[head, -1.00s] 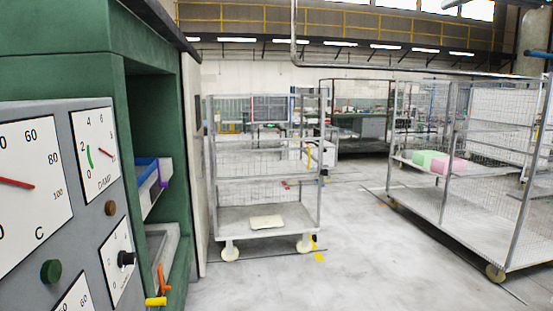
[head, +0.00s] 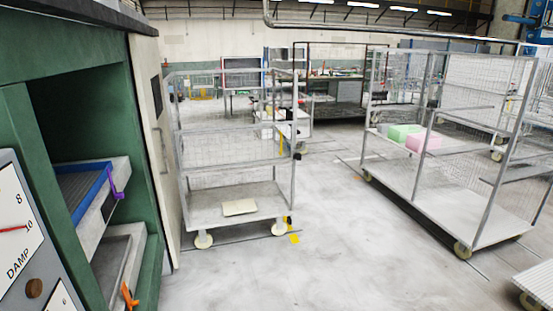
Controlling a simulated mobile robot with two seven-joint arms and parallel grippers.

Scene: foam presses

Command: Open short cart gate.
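The short cart (head: 188,215) is a narrow grey mesh cage on white casters, standing left of centre against the cabinet side. Its front shows mesh in the upper part and an open lower part above the bottom shelf. A pale flat piece (head: 239,208) lies on that shelf. A small black and yellow part (head: 289,222) sits at its lower right corner, and another yellow and dark part is on its right post. I cannot tell from here whether the gate is latched. Neither of my grippers is in view.
A long mesh cart (head: 415,190) with green (head: 402,132) and pink (head: 423,141) blocks stands at right. A green press cabinet (head: 148,262) with trays fills the left edge. Another cart's corner (head: 540,285) shows at lower right. The floor between the carts (head: 330,220) is clear.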

